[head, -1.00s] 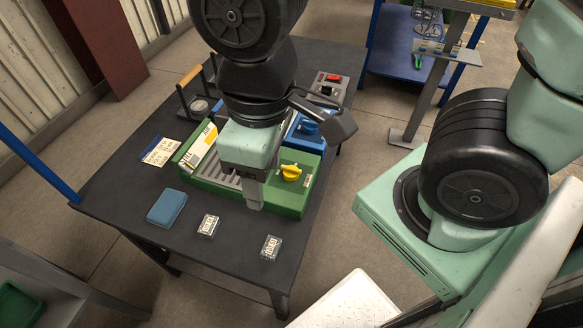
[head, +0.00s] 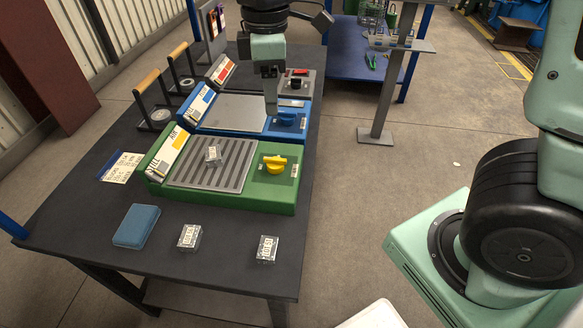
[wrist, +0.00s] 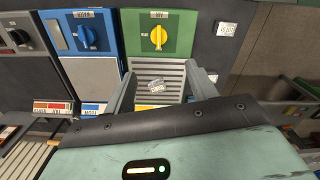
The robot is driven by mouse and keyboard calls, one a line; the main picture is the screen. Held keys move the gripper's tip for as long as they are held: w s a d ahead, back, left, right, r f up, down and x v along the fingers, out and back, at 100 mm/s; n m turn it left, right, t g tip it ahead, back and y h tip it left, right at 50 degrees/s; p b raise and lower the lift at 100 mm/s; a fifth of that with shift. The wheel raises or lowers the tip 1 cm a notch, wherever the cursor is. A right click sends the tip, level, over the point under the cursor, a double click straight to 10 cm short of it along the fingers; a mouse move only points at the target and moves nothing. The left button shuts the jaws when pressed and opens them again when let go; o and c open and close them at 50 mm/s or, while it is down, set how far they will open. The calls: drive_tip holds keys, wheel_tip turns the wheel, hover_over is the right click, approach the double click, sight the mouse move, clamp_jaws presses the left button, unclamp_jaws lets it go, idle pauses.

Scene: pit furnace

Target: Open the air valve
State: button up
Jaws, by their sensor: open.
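The green air unit (head: 245,199) stands on the dark table, with a sign reading AIR at its left end. Its yellow valve knob (head: 274,164) is on the right part of the top, with its grip lying roughly left to right. The knob also shows in the wrist view (wrist: 158,37), beyond my fingers. A small clear labelled block (head: 213,155) lies on the unit's slatted plate. My gripper (head: 271,105) is open and empty, raised, and appears in front of the blue unit (head: 225,115). In the wrist view its fingers (wrist: 163,88) spread over the slatted plate.
A blue knob (head: 287,119) sits on the blue unit, and a grey unit with a black knob (head: 296,83) stands behind it. Two clear labelled blocks (head: 189,237) (head: 267,249) and a blue case (head: 136,225) lie at the table's front. Wooden-handled stands (head: 148,80) are at the left.

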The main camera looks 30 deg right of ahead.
sight(275, 159)
wheel_tip(275, 159, down, 17)
drive_tip(key=b, duration=0.2)
drive_tip(key=shift+d+f+b, duration=0.15)
drive_tip(key=shift+f+b, duration=0.05)
drive_tip(key=shift+b, duration=0.15)
drive_tip(key=c, duration=1)
